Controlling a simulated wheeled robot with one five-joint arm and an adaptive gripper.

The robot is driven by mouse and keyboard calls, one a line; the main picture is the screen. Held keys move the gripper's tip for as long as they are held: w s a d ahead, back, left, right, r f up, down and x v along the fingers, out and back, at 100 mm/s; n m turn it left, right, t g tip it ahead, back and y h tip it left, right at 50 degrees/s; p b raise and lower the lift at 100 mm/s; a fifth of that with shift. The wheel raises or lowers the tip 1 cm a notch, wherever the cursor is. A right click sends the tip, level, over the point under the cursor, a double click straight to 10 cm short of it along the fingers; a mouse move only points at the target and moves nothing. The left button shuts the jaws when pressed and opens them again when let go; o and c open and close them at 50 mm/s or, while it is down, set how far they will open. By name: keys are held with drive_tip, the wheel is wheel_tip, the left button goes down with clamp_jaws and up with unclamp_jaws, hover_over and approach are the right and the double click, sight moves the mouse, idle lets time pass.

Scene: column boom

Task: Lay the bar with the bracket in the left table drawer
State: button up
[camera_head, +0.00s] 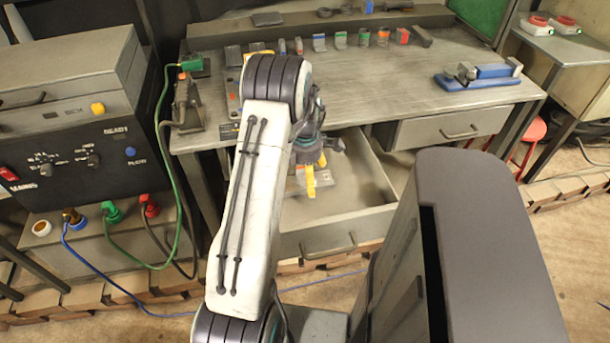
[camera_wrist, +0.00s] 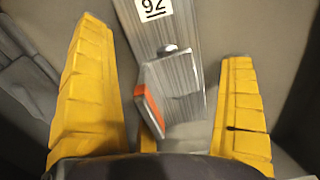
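The left table drawer (camera_head: 376,187) is pulled open beneath the worktable. My gripper (camera_head: 315,178) points down into it, with its yellow fingers near the drawer floor. In the wrist view the grey metal bar (camera_wrist: 185,25) with a white number label runs between my gripper's two yellow fingers (camera_wrist: 165,60). Its bracket (camera_wrist: 178,90), a flat plate with an orange edge, also sits between the fingers. Gaps show on both sides, so the fingers stand open around the bar. In the head view the bar (camera_head: 325,180) appears low in the drawer, partly hidden by the fingers.
The right drawer (camera_head: 452,128) is shut. The worktable (camera_head: 400,85) carries a row of small parts (camera_head: 341,40) and a blue vise (camera_head: 478,75). A black control box with cables (camera_head: 75,150) stands at left. The drawer's right part is bare.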

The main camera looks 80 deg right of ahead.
drive_tip(key=shift+f, duration=0.1)
wheel_tip(320, 180, up, 12)
idle(0.8)
